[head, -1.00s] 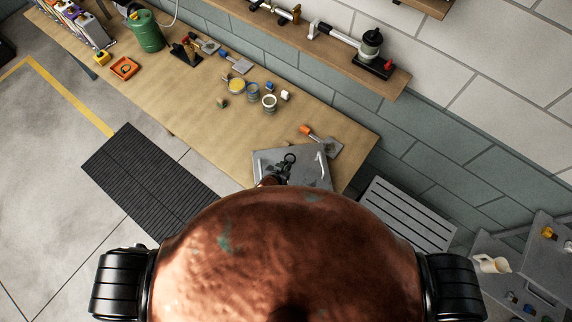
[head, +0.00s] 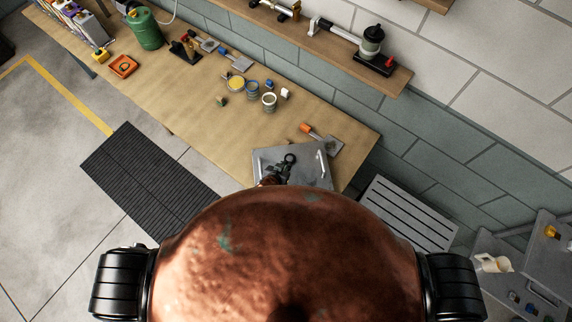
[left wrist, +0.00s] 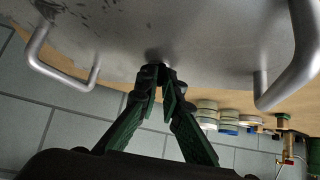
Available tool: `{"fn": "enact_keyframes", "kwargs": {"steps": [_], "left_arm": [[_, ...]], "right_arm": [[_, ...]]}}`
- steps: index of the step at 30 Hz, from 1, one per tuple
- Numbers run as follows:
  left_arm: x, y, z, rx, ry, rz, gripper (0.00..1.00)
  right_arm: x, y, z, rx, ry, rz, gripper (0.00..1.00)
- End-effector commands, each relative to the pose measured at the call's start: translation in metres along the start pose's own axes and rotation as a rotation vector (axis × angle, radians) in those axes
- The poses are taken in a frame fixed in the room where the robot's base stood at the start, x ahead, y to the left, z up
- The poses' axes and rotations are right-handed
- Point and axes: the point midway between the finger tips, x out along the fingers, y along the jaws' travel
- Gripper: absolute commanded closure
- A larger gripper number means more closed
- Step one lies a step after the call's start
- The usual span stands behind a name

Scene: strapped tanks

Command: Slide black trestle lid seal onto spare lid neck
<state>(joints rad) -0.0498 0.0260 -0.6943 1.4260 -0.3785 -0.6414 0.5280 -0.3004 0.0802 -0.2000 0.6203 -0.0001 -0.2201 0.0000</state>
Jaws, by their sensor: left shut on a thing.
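A grey metal lid (head: 316,172) with two bar handles lies on the near end of the trestle table. It fills the top of the left wrist view (left wrist: 205,30). A short grey stub (left wrist: 155,56) shows on it between the handles. My left gripper (head: 289,160) is over the lid. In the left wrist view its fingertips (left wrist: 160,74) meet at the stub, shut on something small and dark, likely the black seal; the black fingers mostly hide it. I cannot tell whether this lid is the spare one. My right gripper is not in view.
The wooden table (head: 190,105) holds an orange-handled tool (head: 318,137) close beyond the lid, several small cans (head: 252,90), an orange tray (head: 123,66) and a green canister (head: 146,28). A wall shelf (head: 330,50) runs behind. A slatted grey surface (head: 408,215) stands right of the table.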

Motion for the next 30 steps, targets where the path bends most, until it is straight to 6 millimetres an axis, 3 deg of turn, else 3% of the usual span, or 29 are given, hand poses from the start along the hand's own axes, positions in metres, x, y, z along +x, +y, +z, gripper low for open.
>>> {"fn": "enact_keyframes", "kwargs": {"steps": [11, 12, 20, 30], "left_arm": [[0.0069, 0.0001, 0.0071, 0.0, 0.0, 0.0, 1.0], [0.0062, 0.0001, 0.0063, 0.0, 0.0, 0.0, 0.91], [0.0059, 0.0, 0.006, 0.0, 0.0, 0.0, 0.73], [0.0029, -0.0001, 0.0061, 0.0, 0.001, 0.0, 0.73]], "right_arm": [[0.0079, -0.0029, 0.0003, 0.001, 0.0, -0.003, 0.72], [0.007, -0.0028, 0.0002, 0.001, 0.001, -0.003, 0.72], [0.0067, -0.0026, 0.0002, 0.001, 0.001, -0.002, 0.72], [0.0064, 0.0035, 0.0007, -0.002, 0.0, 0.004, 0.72]]}}
